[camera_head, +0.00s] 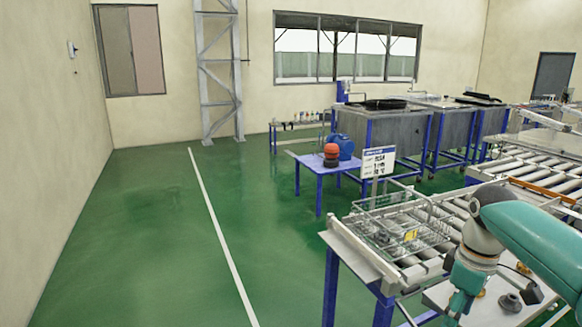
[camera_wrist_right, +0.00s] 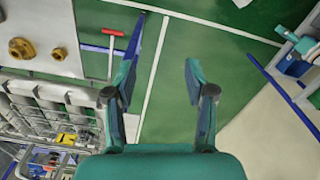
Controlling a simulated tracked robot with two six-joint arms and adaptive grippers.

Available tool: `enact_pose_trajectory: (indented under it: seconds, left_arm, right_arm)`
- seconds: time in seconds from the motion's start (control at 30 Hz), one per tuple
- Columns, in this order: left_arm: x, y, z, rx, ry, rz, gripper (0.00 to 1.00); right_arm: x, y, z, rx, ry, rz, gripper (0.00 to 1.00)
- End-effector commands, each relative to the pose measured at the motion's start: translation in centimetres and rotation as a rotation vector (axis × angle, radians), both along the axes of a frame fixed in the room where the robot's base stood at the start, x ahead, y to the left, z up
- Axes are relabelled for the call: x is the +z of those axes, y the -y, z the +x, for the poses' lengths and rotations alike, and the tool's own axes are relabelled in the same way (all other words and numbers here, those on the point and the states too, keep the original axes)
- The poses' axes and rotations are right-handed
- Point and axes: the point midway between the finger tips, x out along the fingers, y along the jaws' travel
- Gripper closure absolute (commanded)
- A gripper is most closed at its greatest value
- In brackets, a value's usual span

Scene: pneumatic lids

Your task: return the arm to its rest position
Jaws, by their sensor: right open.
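My right arm (camera_head: 530,235) enters the head view from the right edge. It bends down at a grey and teal joint over the front end of the conveyor, and its lower part runs to the bottom edge. In the right wrist view my right gripper (camera_wrist_right: 160,75) is open, its two teal fingers spread apart. Nothing is between the fingers; green floor with a white line shows behind them. My left gripper and left arm are in neither view.
A wire basket (camera_head: 385,235) sits on the roller conveyor (camera_head: 475,215) left of my arm. A light plate with brass fittings (camera_wrist_right: 22,48) is left of the gripper. A blue table (camera_head: 318,168) holds red and blue containers. The green floor (camera_head: 150,240) at left is clear.

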Motion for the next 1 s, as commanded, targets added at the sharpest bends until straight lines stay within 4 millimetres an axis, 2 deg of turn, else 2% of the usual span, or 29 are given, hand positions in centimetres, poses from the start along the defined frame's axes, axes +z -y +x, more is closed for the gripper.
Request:
enact_pose_trajectory:
  seconds: [0.27, 0.37, 0.47, 0.57, 0.6, 0.67, 0.7, 0.77, 0.8, 0.9, 1.0]
  left_arm:
    - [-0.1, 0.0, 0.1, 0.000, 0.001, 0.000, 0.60]
    - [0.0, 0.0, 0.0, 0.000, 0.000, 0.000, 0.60]
    - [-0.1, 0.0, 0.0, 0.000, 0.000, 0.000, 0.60]
    - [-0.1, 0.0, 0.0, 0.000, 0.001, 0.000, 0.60]
    - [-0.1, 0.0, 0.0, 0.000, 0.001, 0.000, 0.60]
    - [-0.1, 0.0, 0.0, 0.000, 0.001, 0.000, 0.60]
    - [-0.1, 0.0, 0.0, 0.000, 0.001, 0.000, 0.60]
    - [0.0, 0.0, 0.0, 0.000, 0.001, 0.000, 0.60]
    - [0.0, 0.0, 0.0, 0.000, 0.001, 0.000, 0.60]
    - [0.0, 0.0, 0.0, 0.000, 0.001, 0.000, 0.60]
    - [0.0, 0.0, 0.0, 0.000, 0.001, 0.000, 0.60]
  right_arm:
    - [-6.7, -2.2, 1.5, -0.036, 0.001, 0.043, 0.45]
    - [-9.8, -3.5, 1.9, -0.055, 0.001, 0.067, 0.45]
    - [-13.8, -5.3, 1.9, -0.086, -0.002, 0.102, 0.45]
    - [-19.1, -7.8, 1.2, -0.139, -0.011, 0.149, 0.45]
    - [-21.5, -9.0, 0.5, -0.169, -0.015, 0.171, 0.45]
    - [-25.0, -10.9, -0.8, -0.222, -0.023, 0.207, 0.45]
    - [-27.2, -12.1, -1.9, -0.262, -0.029, 0.230, 0.45]
    - [-30.4, -13.9, -3.9, -0.330, -0.041, 0.262, 0.45]
    - [-32.3, -15.0, -5.6, -0.381, -0.051, 0.282, 0.45]
    - [-36.3, -17.5, -10.2, -0.517, -0.076, 0.319, 0.45]
    - [-38.7, -19.0, -14.6, -0.643, -0.094, 0.337, 0.45]
